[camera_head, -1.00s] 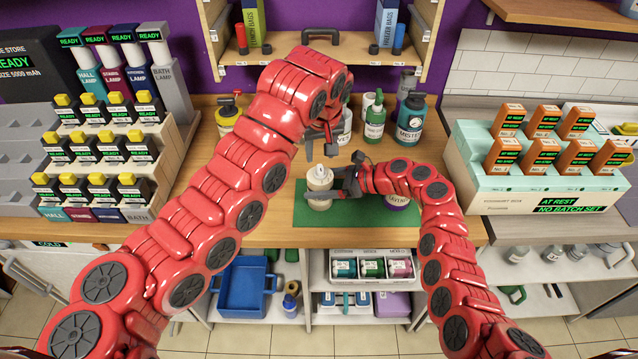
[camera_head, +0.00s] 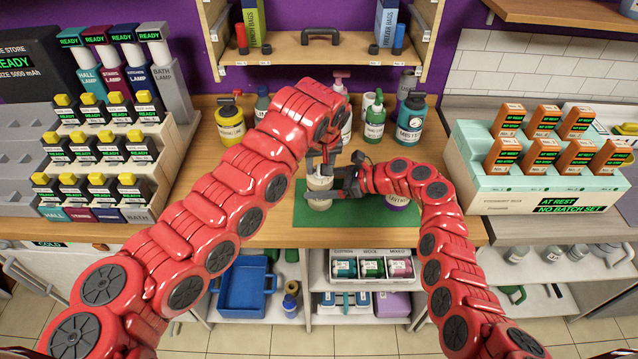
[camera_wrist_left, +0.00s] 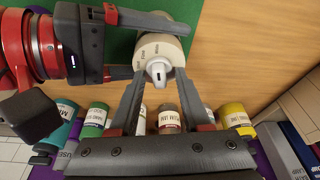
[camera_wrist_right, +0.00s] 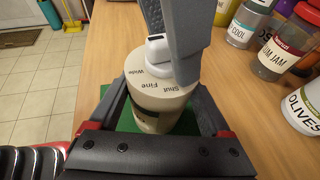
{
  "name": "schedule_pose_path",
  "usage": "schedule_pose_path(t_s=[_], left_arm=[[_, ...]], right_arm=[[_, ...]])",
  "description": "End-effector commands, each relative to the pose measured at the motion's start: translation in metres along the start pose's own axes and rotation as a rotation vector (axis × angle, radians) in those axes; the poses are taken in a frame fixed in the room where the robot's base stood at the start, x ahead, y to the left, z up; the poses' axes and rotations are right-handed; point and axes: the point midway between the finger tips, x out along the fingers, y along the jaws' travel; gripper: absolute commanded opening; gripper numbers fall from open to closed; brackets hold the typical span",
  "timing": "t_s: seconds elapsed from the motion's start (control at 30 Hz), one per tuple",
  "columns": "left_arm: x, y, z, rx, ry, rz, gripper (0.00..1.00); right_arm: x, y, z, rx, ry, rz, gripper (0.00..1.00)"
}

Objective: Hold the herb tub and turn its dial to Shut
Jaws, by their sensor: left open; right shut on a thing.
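The herb tub (camera_head: 320,204) is a cream round tub standing upright on a green mat (camera_head: 290,236). Its lid carries a white dial knob (camera_wrist_right: 157,58), and the words Shut, Fine and Wide show along the rim in the right wrist view. I cannot tell which word the knob points at. My right gripper (camera_head: 332,192) is shut on the tub's body from the right. My left gripper (camera_wrist_left: 159,78) is open above the lid, one finger on either side of the knob (camera_wrist_left: 158,70); contact is not clear. In the head view the left gripper hides most of the knob.
Bottles and jars, including a green pump bottle (camera_head: 374,122) and a yellow jar (camera_head: 230,126), line the counter's back. Bare wood (camera_head: 262,225) lies left of the mat.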

Motion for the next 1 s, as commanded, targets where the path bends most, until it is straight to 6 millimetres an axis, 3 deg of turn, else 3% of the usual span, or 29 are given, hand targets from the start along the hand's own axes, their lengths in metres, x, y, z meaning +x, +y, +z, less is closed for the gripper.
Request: schedule_pose_path(t_s=[0.1, 0.3, 0.37, 0.53, 0.8, 1.0], left_arm=[[-0.0001, 0.0000, 0.0000, 0.000, 0.000, 0.000, 0.44], [-0.0002, 0.0000, 0.0000, 0.000, 0.000, 0.000, 0.08], [-0.0003, 0.0000, -0.0001, 0.000, 0.000, 0.000, 0.00], [-0.0004, 0.0010, 0.0003, -0.019, 0.000, -0.005, 0.00], [-0.0004, 0.0008, -0.0002, -0.280, 0.001, -0.084, 0.00], [-0.0003, -0.0003, -0.0003, -0.291, 0.000, -0.088, 0.00]], right_arm=[[0.0001, 0.0001, 0.0000, 0.000, 0.000, 0.000, 0.15], [0.0000, 0.0000, 0.0000, 0.000, 0.000, 0.000, 0.15], [0.0000, 0.0000, 0.0000, 0.000, 0.000, 0.000, 0.15], [0.0000, -0.0001, -0.0001, 0.000, 0.000, 0.000, 0.15], [-0.0002, -0.0002, -0.0002, 0.000, 0.000, -0.001, 0.15], [-0.0002, -0.0002, -0.0003, 0.001, 0.000, 0.000, 0.15]])
